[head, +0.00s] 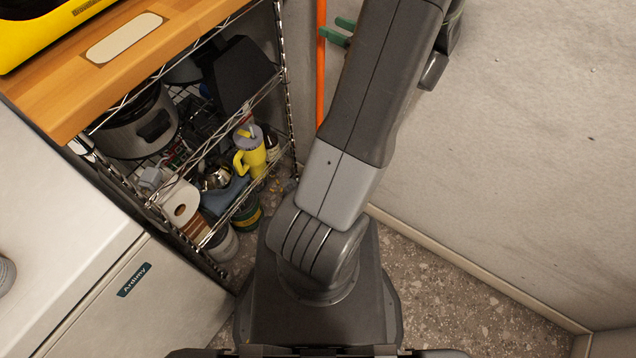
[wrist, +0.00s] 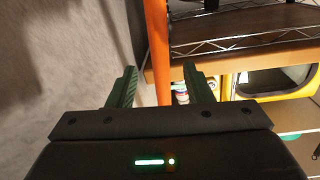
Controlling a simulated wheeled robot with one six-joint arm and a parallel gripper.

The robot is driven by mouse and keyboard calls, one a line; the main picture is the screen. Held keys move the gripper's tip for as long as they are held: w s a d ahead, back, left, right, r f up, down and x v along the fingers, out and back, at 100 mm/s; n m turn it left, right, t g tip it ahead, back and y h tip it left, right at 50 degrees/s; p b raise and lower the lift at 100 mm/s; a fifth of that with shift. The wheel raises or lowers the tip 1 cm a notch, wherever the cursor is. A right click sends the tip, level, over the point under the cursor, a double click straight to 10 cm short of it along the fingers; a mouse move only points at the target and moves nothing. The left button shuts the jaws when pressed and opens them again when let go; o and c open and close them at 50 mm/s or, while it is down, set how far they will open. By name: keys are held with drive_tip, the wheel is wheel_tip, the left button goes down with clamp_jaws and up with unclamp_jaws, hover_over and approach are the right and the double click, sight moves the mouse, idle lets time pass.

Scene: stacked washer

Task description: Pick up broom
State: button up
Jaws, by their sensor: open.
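The broom shows only as a straight orange pole; its head is out of sight. In the head view the upright orange broom pole (head: 321,62) stands between the wire shelf and the wall. My gripper's green fingers (head: 331,26) are just right of the pole, pointing left at it, with my arm covering the rest. In the wrist view the broom pole (wrist: 157,40) runs down between the two spread fingers of my gripper (wrist: 159,67). The fingers are open, and neither is closed on the pole. I cannot tell how deep the pole sits between them.
A wire shelf (head: 282,60) left of the pole holds a yellow mug (head: 250,150), a paper roll (head: 180,206) and a steel cooker (head: 140,125). A wooden top (head: 60,95) covers it. A wall (head: 510,120) is close on the right. Some speckled floor (head: 450,285) is bare.

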sight(321, 21)
drive_tip(key=p+x, duration=0.1)
drive_tip(key=x, duration=0.4)
clamp_jaws()
